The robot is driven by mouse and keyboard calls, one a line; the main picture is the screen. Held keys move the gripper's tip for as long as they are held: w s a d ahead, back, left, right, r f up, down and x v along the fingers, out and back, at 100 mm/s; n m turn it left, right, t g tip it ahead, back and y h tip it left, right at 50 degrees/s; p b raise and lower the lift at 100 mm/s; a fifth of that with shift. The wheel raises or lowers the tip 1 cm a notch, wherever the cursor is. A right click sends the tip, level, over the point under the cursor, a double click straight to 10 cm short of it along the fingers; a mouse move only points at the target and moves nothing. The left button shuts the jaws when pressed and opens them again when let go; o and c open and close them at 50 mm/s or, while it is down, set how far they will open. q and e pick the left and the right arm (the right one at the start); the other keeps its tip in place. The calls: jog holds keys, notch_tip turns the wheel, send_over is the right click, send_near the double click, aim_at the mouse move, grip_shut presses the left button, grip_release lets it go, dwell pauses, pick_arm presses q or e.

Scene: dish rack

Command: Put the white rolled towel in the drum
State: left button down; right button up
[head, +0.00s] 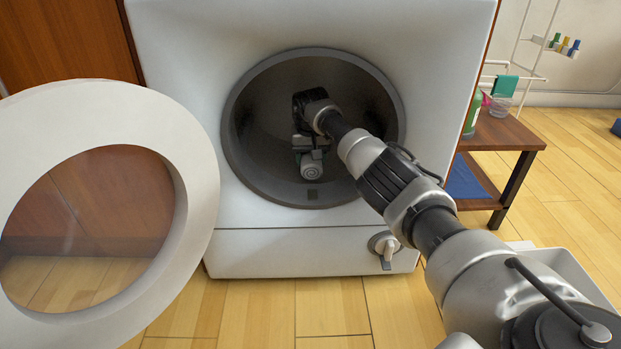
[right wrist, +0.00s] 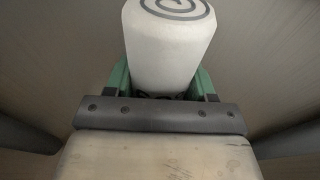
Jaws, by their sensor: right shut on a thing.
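The white rolled towel (head: 312,171) shows its spiral end inside the drum (head: 262,135) of the washing machine in the head view. My right arm reaches through the round opening, and my right gripper (head: 310,152) is inside the drum. In the right wrist view the towel (right wrist: 170,50) is held between the green-padded fingers of the gripper (right wrist: 165,85). The towel appears close to the drum's lower part; I cannot tell whether it touches the drum. My left gripper is not in view.
The washer's round door (head: 190,165) stands open on the left. A dial (head: 386,248) sits low on the washer's front. A small wooden table (head: 505,134) with a green bottle (head: 472,115) stands at the right.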

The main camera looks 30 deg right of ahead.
notch_tip(320, 180, down, 5)
jog(key=b, duration=0.3)
jog(key=shift+r, duration=0.4)
jog(key=o, duration=1)
jog(key=shift+f, duration=0.15)
jog(key=shift+o, duration=0.2)
jog(key=r+p, duration=0.2)
jog(key=r, duration=0.1)
jog(key=s+r+p, duration=0.1)
jog(key=r+p, duration=0.2)
jog(key=r, duration=0.1)
jog(key=r+p, duration=0.3)
jog(key=r, duration=0.1)
jog(key=shift+s+a+r, duration=0.1)
jog(key=shift+s+a, duration=0.05)
jog(key=shift+a, duration=0.25)
jog(key=shift+s+r+p, duration=0.1)
jog(key=shift+r+p, duration=0.3)
jog(key=shift+r, duration=0.05)
jog(key=shift+a, duration=0.1)
